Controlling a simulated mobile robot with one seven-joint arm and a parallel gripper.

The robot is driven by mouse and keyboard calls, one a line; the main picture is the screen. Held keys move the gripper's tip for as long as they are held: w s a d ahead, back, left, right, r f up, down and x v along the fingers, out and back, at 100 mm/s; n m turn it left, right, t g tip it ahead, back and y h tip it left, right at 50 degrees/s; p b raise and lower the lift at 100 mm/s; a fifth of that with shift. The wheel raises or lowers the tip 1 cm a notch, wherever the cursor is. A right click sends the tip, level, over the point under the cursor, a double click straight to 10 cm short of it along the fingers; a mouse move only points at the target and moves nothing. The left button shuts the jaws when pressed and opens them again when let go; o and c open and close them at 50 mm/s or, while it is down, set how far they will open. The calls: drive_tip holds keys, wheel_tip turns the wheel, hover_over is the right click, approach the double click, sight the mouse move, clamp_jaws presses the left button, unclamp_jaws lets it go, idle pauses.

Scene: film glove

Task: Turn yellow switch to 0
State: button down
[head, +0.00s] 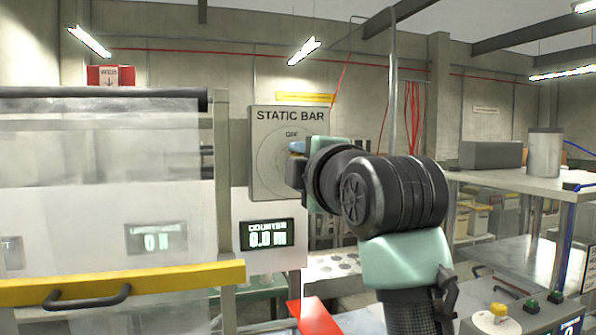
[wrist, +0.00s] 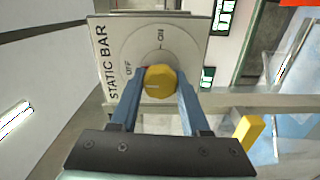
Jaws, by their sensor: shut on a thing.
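A yellow knob (wrist: 158,88) sits on the grey STATIC BAR panel (wrist: 108,28), on a round dial marked OFF and ON. My gripper (wrist: 160,82) is shut on this knob, one blue finger on each side. I cannot tell which mark the knob points to. In the head view the panel (head: 262,150) faces me and my gripper (head: 296,155) is at its right side; my arm hides the knob there. Another yellow switch (head: 499,309) sits on a grey control box at the lower right, away from my gripper.
A counter display (head: 267,235) reading 0.0 m is below the panel. A yellow bar with a black handle (head: 88,297) crosses the lower left. Green buttons (head: 530,306) are beside the switch on the control box. A workbench (head: 520,180) stands at the right.

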drive_tip(key=shift+n, duration=0.5)
drive_tip(key=shift+c, duration=1.9)
unclamp_jaws()
drive_tip(key=shift+s, duration=0.1)
drive_tip(key=shift+s+d+f+b, duration=0.1)
drive_tip(key=shift+s+d+b, duration=0.05)
drive_tip(key=shift+s+b, duration=0.2)
drive_tip(key=b+v, duration=0.4)
drive_tip(key=v, duration=0.8)
